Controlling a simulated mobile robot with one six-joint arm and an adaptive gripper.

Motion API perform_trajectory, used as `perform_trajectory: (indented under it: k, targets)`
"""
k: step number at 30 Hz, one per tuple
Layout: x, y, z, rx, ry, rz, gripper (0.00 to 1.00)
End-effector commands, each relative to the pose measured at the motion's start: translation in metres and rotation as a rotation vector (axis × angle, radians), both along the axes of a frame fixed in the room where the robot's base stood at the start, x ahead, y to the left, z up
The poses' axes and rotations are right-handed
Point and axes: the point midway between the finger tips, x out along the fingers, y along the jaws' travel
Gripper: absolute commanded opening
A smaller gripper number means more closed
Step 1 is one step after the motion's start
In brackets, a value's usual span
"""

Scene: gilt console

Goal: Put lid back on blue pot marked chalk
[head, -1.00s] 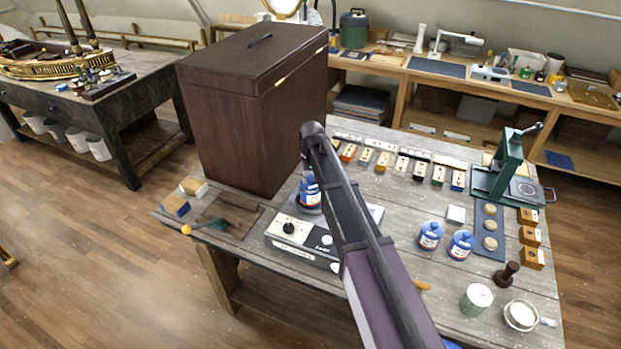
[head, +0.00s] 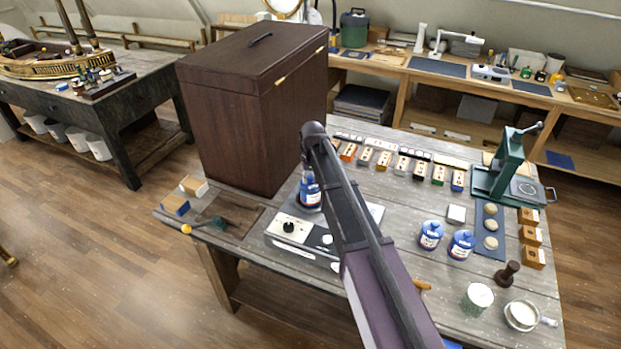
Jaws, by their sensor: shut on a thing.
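A blue pot (head: 308,192) with a white and red label stands at the back of a white device, partly hidden by my arm. Two more blue pots, one on the left (head: 430,236) and one on the right (head: 461,245), stand side by side on the bench right of my arm, each with a blue top. The labels are too small to read, so I cannot tell which pot is marked chalk. I cannot make out a loose lid. My arm crosses the middle of the view, and my gripper is hidden behind it.
A tall dark wooden box (head: 240,110) stands at the back left of the grey bench (head: 400,210). The white device (head: 290,229) with a black knob is beside my arm. A green press (head: 508,170), a dark stamp (head: 507,277) and a white cup (head: 521,315) stand at right.

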Motion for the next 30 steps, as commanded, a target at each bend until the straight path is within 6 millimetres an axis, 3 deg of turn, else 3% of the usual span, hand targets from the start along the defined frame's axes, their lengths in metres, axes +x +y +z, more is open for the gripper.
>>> perform_trajectory:
  k: [5, 6, 9, 10, 18, 19, 21, 30]
  targets:
    - [0.0001, -0.0002, 0.0000, 0.000, 0.000, 0.000, 0.08]
    - [0.0001, -0.0002, 0.0000, 0.000, 0.000, 0.000, 0.42]
    - [0.0001, -0.0002, 0.0000, 0.000, 0.000, 0.000, 0.72]
    - [0.0001, -0.0002, 0.0000, 0.000, 0.000, 0.000, 0.77]
    - [0.0001, -0.0003, 0.0000, 0.000, 0.000, 0.000, 0.77]
    - [0.0001, -0.0003, 0.0000, 0.000, 0.000, 0.000, 0.80]
    - [0.0000, -0.0003, 0.0000, 0.000, 0.000, 0.000, 1.00]
    - [0.0000, -0.0002, 0.0000, 0.000, 0.000, 0.000, 1.00]
